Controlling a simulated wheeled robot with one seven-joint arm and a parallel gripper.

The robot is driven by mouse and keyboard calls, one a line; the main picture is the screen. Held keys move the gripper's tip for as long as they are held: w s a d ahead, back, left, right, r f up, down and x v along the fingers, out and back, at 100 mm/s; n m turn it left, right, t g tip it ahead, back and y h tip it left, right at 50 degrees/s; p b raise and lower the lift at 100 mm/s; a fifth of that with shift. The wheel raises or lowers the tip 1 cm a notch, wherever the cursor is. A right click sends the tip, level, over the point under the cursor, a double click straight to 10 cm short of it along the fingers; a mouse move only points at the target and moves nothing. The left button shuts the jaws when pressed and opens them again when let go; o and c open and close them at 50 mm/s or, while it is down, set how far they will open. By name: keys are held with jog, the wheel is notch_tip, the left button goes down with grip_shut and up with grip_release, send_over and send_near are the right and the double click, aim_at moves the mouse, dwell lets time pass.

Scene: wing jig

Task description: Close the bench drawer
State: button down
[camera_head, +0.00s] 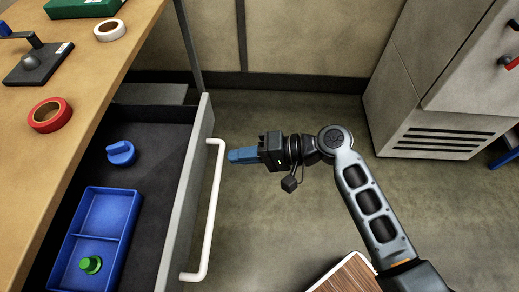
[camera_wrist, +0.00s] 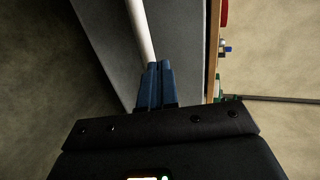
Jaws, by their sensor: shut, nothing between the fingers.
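The bench drawer (camera_head: 186,205) stands pulled out from under the wooden bench, its dark inside showing. Its white bar handle (camera_head: 211,215) runs along the outer face of the front panel; the handle also shows in the wrist view (camera_wrist: 140,32). My gripper (camera_head: 232,156) has blue fingers, shut and empty, to the right of the handle and pointing left at it. In the wrist view, the closed fingers (camera_wrist: 155,78) appear close to the handle, in front of the grey drawer front (camera_wrist: 182,40). I cannot tell whether they touch the handle.
The drawer holds a blue tray (camera_head: 125,217) with a green knob (camera_head: 91,265) in it, and a blue knob (camera_head: 121,152). Red tape (camera_head: 50,114) and white tape (camera_head: 109,30) lie on the bench top (camera_head: 95,75). A grey cabinet (camera_head: 415,90) stands at right.

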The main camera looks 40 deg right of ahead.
aim_at(201, 158)
jog(key=shift+r+p+x, duration=0.1)
jog(key=shift+r+x, duration=0.1)
jog(key=shift+x, duration=0.8)
jog(key=shift+r+p+x, duration=0.15)
jog(key=shift+x, duration=0.9)
jog(key=shift+r+p+x, duration=0.1)
jog(key=shift+r+x, duration=0.1)
jog(key=shift+x, duration=0.8)
jog(key=shift+w+a, duration=0.1)
jog(key=shift+a, duration=0.1)
